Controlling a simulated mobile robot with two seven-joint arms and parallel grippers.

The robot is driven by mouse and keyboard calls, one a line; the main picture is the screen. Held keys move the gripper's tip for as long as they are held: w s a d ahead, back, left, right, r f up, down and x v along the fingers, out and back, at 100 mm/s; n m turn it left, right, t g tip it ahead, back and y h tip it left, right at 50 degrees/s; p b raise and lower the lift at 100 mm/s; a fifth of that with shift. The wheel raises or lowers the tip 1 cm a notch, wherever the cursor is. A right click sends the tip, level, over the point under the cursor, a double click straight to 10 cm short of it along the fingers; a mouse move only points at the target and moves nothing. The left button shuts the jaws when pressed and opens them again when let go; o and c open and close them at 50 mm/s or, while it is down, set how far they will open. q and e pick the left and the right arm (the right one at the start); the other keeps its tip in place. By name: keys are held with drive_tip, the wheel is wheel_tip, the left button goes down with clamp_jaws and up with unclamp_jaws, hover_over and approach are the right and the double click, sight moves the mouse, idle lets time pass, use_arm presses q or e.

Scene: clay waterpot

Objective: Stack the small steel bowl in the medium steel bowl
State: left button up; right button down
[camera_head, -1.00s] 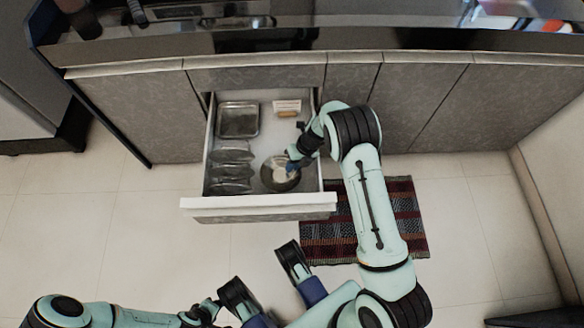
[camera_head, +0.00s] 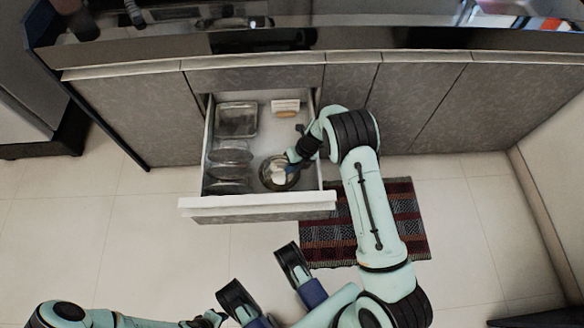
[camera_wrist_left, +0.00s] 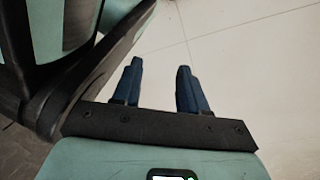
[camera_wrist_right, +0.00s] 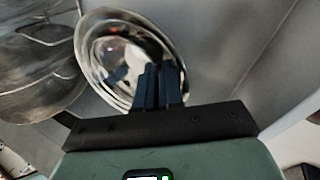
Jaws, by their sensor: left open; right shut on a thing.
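In the right wrist view, a shiny small steel bowl (camera_wrist_right: 122,48) shows within the wider rim of the medium steel bowl (camera_wrist_right: 82,66). Their rims lie close together, and I cannot tell whether the small bowl rests on the other. My right gripper (camera_wrist_right: 160,68) is shut on the small bowl's rim. In the head view, this right gripper (camera_head: 292,162) is at the upper right of the bowls (camera_head: 268,178), inside the open drawer, partly covering them. My left gripper (camera_wrist_left: 160,66) is open and empty above the floor, far from the bowls.
The drawer (camera_head: 255,204) is pulled out. It holds a rectangular tray (camera_head: 237,120), several upright glass-like dishes (camera_head: 229,170) left of the bowls, and a small box (camera_head: 286,107) at the back. A striped rug (camera_head: 408,215) lies on the floor to the right.

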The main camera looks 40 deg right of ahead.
drive_tip(key=c, duration=1.5)
unclamp_jaws()
drive_tip(key=shift+s+a+f, duration=0.35)
drive_tip(key=shift+s+f, duration=0.15)
drive_tip(key=shift+f, duration=0.25)
drive_tip(key=shift+c, duration=0.2)
drive_tip(key=shift+r, duration=0.25)
use_arm(q)
drive_tip(key=w+d+r+t+p, duration=0.1)
drive_tip(key=w+r+t+p, duration=0.2)
drive_tip(key=w+r, duration=0.3)
drive_tip(key=shift+w+r+m+p, duration=0.35)
drive_tip(key=shift+w+p, duration=0.3)
drive_tip(key=shift+w, duration=0.5)
use_arm(e)
drive_tip(key=w+v, duration=0.1)
drive_tip(key=v, duration=1.2)
use_arm(q)
drive_tip(key=shift+d, duration=0.1)
use_arm(e)
drive_tip(key=shift+a, duration=0.1)
